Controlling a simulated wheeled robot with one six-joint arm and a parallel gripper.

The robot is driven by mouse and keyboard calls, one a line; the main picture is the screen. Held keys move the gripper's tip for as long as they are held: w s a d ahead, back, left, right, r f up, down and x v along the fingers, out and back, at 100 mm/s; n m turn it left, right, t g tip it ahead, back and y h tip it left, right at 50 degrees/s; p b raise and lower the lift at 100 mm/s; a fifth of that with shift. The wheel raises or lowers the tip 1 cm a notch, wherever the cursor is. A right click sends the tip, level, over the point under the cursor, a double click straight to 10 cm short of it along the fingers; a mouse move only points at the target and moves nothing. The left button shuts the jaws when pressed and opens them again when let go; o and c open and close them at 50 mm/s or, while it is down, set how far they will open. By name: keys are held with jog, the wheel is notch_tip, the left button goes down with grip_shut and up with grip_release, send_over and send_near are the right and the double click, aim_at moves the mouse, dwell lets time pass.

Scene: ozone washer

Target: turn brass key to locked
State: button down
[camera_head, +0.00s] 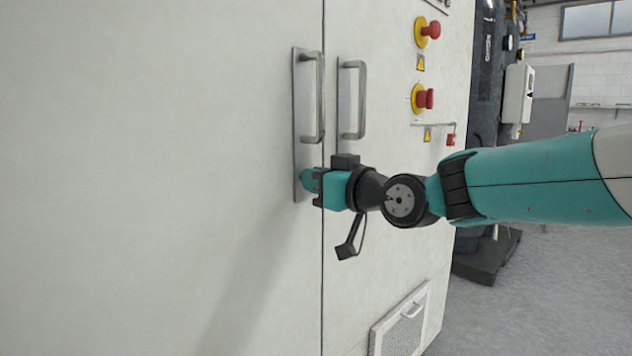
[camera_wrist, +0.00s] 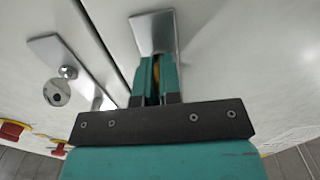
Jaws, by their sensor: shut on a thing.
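The brass key (camera_wrist: 156,72) shows in the wrist view only as a thin yellowish sliver between my fingers. My gripper (camera_wrist: 157,80) is shut on it, in front of a metal plate (camera_wrist: 153,28). Most of the key is hidden by the fingers, so its turn angle cannot be told. In the camera_head view, my gripper (camera_head: 309,184) is at the lower end of the left door's handle plate (camera_head: 303,160). The key is not visible there.
Two upright handles, left (camera_head: 320,98) and right (camera_head: 361,100), stick out just above my gripper. Red knobs on yellow discs (camera_head: 421,98) and a vent panel (camera_head: 402,325) are on the right door.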

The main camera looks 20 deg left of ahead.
jog(key=c, duration=1.3)
grip_release()
jog(key=shift+d, duration=0.1)
jog(key=b+v, duration=0.2)
jog(key=v, duration=1.5)
jog(key=shift+s+d, duration=0.1)
jog(key=shift+s, duration=0.05)
